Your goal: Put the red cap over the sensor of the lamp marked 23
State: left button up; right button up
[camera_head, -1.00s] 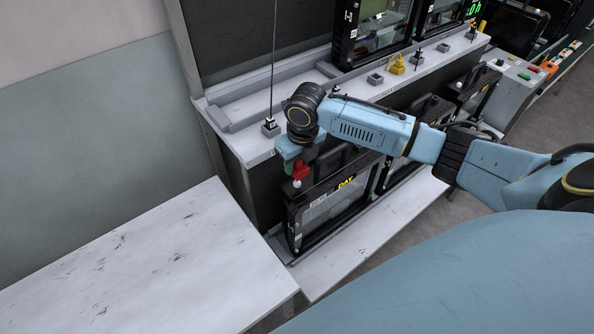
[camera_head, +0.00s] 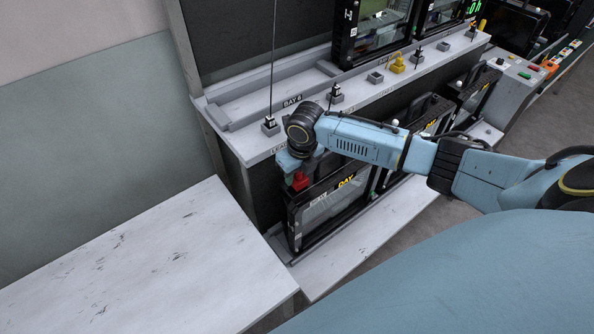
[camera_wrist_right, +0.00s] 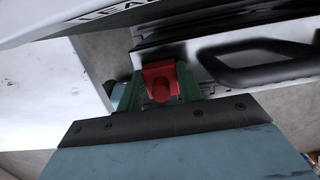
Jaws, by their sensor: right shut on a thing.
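The red cap (camera_head: 300,181) is held between the fingertips of my right gripper (camera_head: 296,167), at the top left corner of a black-framed lamp (camera_head: 330,207) with a yellow "DAY" label. In the right wrist view the red cap (camera_wrist_right: 160,84) sits between the two greenish fingers of the gripper (camera_wrist_right: 161,88). The white sensor at that corner is hidden under the cap and fingers, so I cannot tell how fully the cap covers it. No number 23 is readable on the lamp. My left gripper is not in view.
Another lamp (camera_head: 432,125) stands to the right on the lower shelf (camera_head: 345,262). The ledge above (camera_head: 255,145) carries small sockets and a yellow plug (camera_head: 397,65). Its edge is close to the gripper. A bare white table (camera_head: 150,265) lies at the left.

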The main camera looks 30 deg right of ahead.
aim_at(301, 181)
jog(key=o, duration=1)
jog(key=shift+o, duration=0.2)
jog(key=shift+r, duration=0.1)
jog(key=shift+r, duration=0.25)
notch_tip(301, 181, up, 12)
jog(key=s, duration=0.1)
jog(key=shift+s+r+p, duration=0.25)
jog(key=shift+s+p, duration=0.15)
